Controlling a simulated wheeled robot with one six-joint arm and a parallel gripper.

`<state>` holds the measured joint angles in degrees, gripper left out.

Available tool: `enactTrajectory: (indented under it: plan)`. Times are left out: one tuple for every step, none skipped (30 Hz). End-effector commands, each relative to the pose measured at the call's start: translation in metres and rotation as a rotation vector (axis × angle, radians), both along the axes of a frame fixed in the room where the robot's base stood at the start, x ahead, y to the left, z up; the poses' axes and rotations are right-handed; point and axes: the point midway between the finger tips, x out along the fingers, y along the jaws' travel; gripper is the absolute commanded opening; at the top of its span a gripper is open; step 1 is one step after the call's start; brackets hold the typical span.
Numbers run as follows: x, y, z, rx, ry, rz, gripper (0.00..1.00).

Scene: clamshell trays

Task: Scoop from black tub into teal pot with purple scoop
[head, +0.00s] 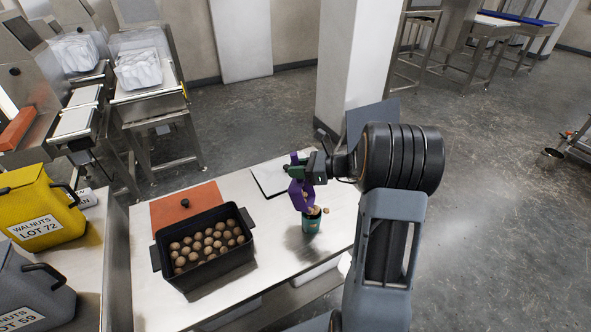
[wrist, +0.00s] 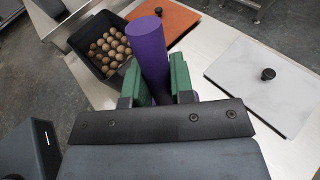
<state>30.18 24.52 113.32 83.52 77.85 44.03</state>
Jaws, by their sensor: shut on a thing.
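My gripper (head: 298,172) is shut on the purple scoop (head: 299,193) above the right part of the table. In the wrist view its green fingers (wrist: 158,82) clasp the scoop's thick purple handle (wrist: 148,50). The scoop is tilted down over the teal pot (head: 312,223), and brown walnuts show at its lower end and at the pot's mouth. One walnut (head: 326,211) shows at the right of the rim; I cannot tell if it is falling or resting. The black tub (head: 208,270) holds many walnuts and stands to the left; it also shows in the wrist view (wrist: 88,73).
An orange lid (head: 170,207) with a black knob lies behind the tub. A white lid (head: 267,182) lies behind the pot. Yellow (head: 45,203) and grey (head: 30,290) walnut bins stand at the far left. Bare steel table lies between tub and pot.

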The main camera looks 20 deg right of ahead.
Motion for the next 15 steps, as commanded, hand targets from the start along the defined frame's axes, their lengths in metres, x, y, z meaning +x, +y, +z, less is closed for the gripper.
enactTrajectory:
  plan:
    - [-0.0005,-0.0009,-0.0002,0.005,-0.004,-0.001,0.00]
    - [-0.0007,-0.0013,-0.0001,0.007,-0.005,-0.001,0.00]
    - [-0.0011,-0.0018,0.0000,0.010,-0.007,-0.001,0.00]
    - [-0.0015,-0.0022,0.0001,0.012,-0.009,-0.001,0.00]
    - [-0.0018,-0.0026,0.0001,0.014,-0.011,-0.002,0.00]
    - [-0.0022,-0.0031,0.0003,0.017,-0.013,-0.002,0.00]
    - [-0.0024,-0.0034,0.0005,0.020,-0.016,-0.001,0.00]
    - [-0.0027,-0.0037,0.0006,0.023,-0.018,-0.001,0.00]
    - [-0.0032,-0.0041,0.0008,0.026,-0.021,-0.001,0.00]
    - [-0.0035,-0.0045,0.0009,0.028,-0.023,-0.001,0.00]
    - [-0.0038,-0.0047,0.0010,0.030,-0.025,-0.001,0.00]
    - [-0.0042,-0.0052,0.0012,0.033,-0.027,-0.001,0.00]
    - [-0.0044,-0.0056,0.0013,0.035,-0.030,0.000,0.00]
    - [-0.0047,-0.0059,0.0014,0.038,-0.032,0.000,0.00]
    - [-0.0051,-0.0063,0.0015,0.041,-0.035,0.000,0.00]
